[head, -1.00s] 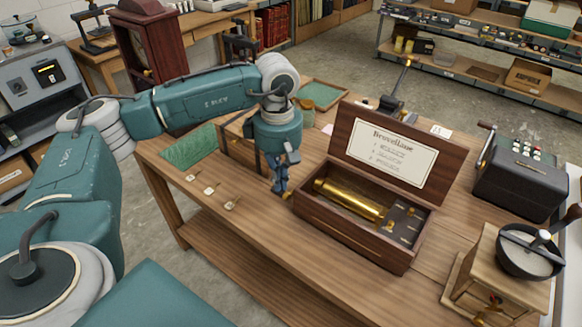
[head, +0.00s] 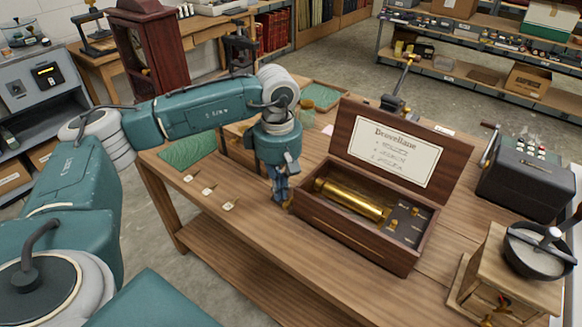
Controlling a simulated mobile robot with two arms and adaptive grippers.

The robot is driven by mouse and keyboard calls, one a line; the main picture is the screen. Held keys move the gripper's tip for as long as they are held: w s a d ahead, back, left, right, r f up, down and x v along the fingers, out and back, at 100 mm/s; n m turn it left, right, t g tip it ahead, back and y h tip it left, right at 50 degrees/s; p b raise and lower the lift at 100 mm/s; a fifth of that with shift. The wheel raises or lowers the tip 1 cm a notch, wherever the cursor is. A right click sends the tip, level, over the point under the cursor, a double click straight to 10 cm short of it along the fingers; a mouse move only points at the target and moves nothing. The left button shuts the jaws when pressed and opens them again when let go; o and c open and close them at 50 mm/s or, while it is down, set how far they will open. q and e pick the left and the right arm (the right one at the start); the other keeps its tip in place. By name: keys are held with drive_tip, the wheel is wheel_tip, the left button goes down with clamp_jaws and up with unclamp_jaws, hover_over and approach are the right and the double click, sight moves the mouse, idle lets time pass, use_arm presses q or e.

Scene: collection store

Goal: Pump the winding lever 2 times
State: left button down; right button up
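The music box (head: 360,236) is a dark wooden case on the table, with its lid open and a label inside the lid. A brass cylinder (head: 350,200) lies inside it. My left gripper (head: 281,198) points down at the box's left end. A small brass piece (head: 289,204) shows right at its fingertips and may be the winding lever's end; the rest of the lever is hidden. The fingers look close together, but I cannot tell whether they grip the brass piece. My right gripper is not in view.
A wooden grinder (head: 505,275) with a dark bowl stands at the right, and a dark keyed machine (head: 527,180) is behind it. Small tags (head: 208,191) and a green mat (head: 188,150) lie left of my gripper. The table's front strip is clear.

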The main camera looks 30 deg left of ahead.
use_arm(q)
drive_tip(key=shift+f, duration=0.45)
drive_tip(key=shift+r, duration=0.15)
drive_tip(key=shift+s+r+p, duration=0.1)
drive_tip(key=shift+r+p, duration=0.95)
drive_tip(key=shift+r, duration=0.95)
drive_tip(key=r+p, duration=0.1)
drive_tip(key=w+r+p, duration=0.1)
drive_tip(key=r, duration=0.1)
drive_tip(key=shift+r, duration=0.2)
